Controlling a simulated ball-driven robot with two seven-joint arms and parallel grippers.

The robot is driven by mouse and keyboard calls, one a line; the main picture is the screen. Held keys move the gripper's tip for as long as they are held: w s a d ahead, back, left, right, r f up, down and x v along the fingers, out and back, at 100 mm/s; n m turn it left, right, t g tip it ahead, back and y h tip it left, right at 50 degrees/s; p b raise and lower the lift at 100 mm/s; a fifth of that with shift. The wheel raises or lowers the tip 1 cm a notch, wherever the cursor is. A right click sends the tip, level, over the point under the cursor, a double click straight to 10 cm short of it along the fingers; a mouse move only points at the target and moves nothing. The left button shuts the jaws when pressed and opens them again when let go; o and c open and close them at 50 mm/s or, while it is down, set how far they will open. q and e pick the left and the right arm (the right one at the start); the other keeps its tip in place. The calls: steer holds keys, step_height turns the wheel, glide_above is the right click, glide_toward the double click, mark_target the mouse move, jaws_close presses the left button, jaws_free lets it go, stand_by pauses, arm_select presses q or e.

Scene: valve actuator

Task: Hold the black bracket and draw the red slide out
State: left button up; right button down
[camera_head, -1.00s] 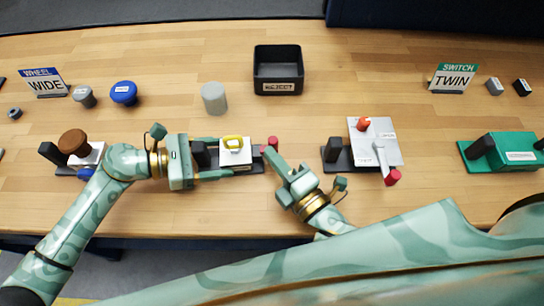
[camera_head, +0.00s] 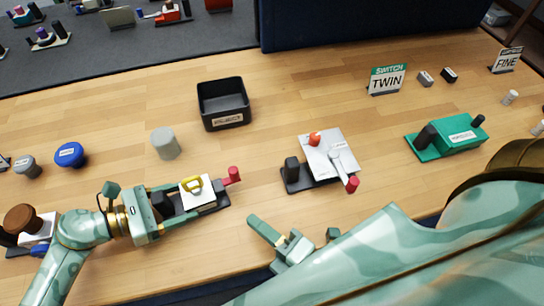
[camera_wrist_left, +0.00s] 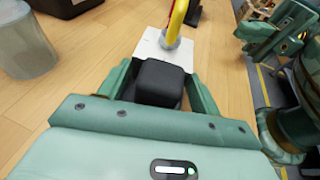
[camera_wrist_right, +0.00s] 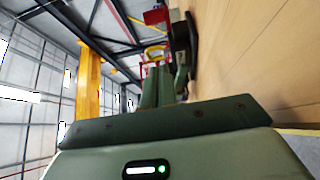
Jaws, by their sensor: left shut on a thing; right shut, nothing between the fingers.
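The device with the black bracket (camera_head: 161,203) has a white block (camera_head: 200,198) with a yellow loop handle (camera_head: 191,184). The red slide's knob (camera_head: 232,175) stands at its right end. My left gripper (camera_head: 172,204) is shut on the black bracket; the left wrist view shows the bracket (camera_wrist_left: 159,82) between its fingers. My right gripper (camera_head: 254,221) is shut and empty, apart from the knob, to its lower right. In the right wrist view, the red knob (camera_wrist_right: 156,15) shows beyond the closed fingers (camera_wrist_right: 158,88).
To the right is a black-based device with a grey-white plate (camera_head: 326,160), red knobs and a lever. A green device (camera_head: 450,140) stands further right. A black reject bin (camera_head: 223,103) and a grey cylinder (camera_head: 165,145) stand behind. Free wood lies between the devices.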

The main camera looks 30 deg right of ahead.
steer(key=shift+v, duration=1.2)
steer(key=shift+s+y, duration=0.15)
steer(key=shift+y, duration=0.15)
steer(key=shift+n+g+y, duration=0.3)
steer(key=shift+n, duration=0.1)
steer(key=x, duration=0.9)
steer(key=shift+r, duration=0.1)
steer(key=w, duration=0.1)
steer(key=w+d, duration=0.1)
steer(key=w, duration=0.1)
steer(key=shift+d, duration=0.35)
steer(key=shift+w+d, duration=0.3)
steer(key=shift+d, duration=0.2)
